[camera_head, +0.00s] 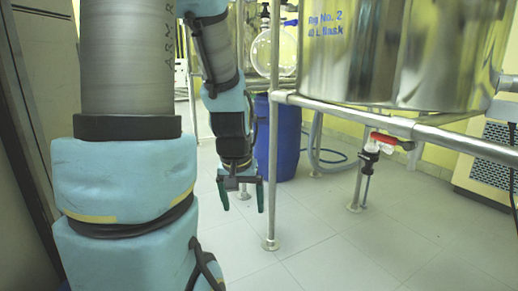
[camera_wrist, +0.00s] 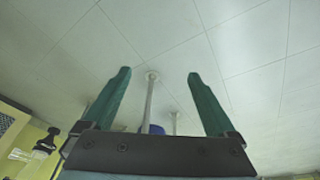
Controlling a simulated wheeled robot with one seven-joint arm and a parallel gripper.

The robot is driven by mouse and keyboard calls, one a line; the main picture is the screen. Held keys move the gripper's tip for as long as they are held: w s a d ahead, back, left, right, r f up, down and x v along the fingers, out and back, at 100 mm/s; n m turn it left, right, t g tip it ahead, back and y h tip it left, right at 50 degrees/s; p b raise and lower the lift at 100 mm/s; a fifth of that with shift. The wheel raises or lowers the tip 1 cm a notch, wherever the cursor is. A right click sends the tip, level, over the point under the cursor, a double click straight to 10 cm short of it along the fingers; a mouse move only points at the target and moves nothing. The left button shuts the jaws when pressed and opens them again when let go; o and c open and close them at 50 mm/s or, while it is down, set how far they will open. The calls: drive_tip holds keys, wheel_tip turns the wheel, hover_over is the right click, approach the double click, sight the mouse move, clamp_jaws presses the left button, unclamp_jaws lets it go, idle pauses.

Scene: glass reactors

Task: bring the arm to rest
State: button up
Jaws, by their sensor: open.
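My gripper (camera_head: 241,196) hangs at the end of my arm in the head view, pointing down above the tiled floor, left of a metal frame leg. Its two green fingers are apart with nothing between them. In the wrist view my gripper (camera_wrist: 160,84) shows the same two green fingers spread wide, with floor tiles beyond them. My arm, in light blue covers, fills the left side of the head view.
A metal frame (camera_head: 417,129) carries a large steel vessel (camera_head: 400,60) on the right. A red-handled valve (camera_head: 392,140) hangs below it. A blue drum (camera_head: 285,140) stands behind my gripper, with a round glass flask (camera_head: 268,52) above. The floor in front is clear.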

drive_tip(key=s+a+g, duration=0.1)
drive_tip(key=s+a, duration=0.2)
drive_tip(key=s, duration=0.1)
wheel_tip(320, 180, up, 38)
drive_tip(key=p, duration=3.8)
drive_tip(key=shift+r, duration=0.2)
drive_tip(key=shift+d, duration=0.1)
